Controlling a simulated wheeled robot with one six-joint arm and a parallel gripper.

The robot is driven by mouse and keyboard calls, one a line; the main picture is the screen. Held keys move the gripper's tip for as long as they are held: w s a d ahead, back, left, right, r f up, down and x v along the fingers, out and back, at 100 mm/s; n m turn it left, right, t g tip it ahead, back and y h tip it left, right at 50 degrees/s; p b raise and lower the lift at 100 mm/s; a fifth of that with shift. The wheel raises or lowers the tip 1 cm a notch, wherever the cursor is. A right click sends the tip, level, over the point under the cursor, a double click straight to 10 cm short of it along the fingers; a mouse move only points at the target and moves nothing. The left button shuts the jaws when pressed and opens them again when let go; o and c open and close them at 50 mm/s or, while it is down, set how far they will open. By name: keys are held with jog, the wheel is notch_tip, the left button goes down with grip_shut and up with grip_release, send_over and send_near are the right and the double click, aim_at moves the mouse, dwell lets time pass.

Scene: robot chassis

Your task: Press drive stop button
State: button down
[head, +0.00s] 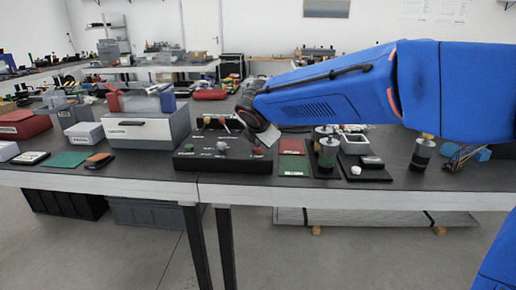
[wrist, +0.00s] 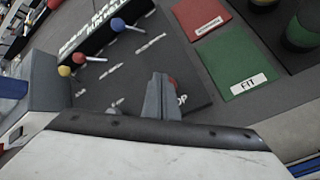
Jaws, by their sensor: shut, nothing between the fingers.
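The dark control panel (head: 225,163) sits on the table in front of me; it also shows in the wrist view (wrist: 205,98). In the wrist view, a red button (wrist: 172,83) shows beside and partly behind my fingers, near a white label ending in "OP". The rest of that label is hidden. My gripper (wrist: 160,78) is shut and empty, its tips over the panel right at the red button. I cannot tell if they touch it. In the head view my gripper (head: 269,136) is at the panel's right side.
The panel also carries levers with blue (wrist: 117,24), red (wrist: 78,58) and yellow (wrist: 64,71) knobs. Red (wrist: 200,17) and green (wrist: 238,67) labelled mats lie beside it. Dark cylinders (head: 328,154) stand to the right, and a grey-white box (head: 145,128) stands to the left.

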aim_at(258, 150)
jog(key=shift+f, duration=0.5)
dwell(0.4)
jog(key=shift+r, duration=3.45)
